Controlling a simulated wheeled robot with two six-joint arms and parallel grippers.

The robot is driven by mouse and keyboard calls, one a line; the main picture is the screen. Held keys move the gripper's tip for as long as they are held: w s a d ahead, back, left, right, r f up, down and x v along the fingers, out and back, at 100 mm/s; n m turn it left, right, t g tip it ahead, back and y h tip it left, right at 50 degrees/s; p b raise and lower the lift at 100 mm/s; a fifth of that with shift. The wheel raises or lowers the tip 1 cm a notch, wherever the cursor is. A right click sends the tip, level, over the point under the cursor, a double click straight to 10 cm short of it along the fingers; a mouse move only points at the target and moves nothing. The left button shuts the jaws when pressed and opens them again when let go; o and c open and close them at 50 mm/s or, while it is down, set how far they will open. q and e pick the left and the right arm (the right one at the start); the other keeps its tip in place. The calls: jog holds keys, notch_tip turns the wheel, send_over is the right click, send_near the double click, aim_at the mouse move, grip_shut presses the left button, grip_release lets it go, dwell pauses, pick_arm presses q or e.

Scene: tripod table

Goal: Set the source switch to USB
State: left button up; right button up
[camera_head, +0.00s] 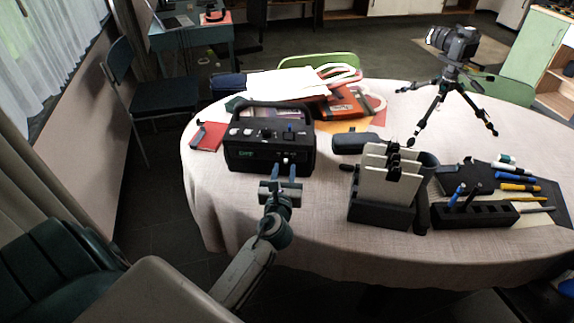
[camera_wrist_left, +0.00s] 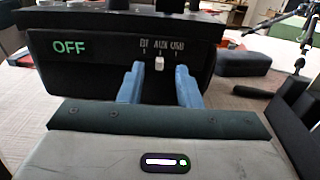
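The black radio-like box (camera_head: 262,152) with a top handle stands near the table's left front edge. Its front panel fills the upper part of the left wrist view (camera_wrist_left: 100,72) and shows a green OFF display (camera_wrist_left: 69,47). A small white source switch (camera_wrist_left: 159,63) sits under the AUX label, with BT to its left and USB to its right. My left gripper (camera_head: 284,172) is in front of the panel; its blue fingers (camera_wrist_left: 159,88) are open, one on each side of the switch, apart from it. Whether they reach the panel is unclear. My right gripper is not in view.
On the table (camera_head: 330,235), a black holder with pale cards (camera_head: 388,185) stands right of the box. A pen tray (camera_head: 470,215) and a camera on a tripod (camera_head: 455,45) are further right. Books and an orange case (camera_head: 345,105) lie behind the box.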

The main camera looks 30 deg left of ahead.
aim_at(295, 159)
pick_arm(q)
jog(key=shift+x, duration=1.2)
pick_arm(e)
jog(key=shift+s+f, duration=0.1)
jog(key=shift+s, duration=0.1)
pick_arm(q)
grip_shut()
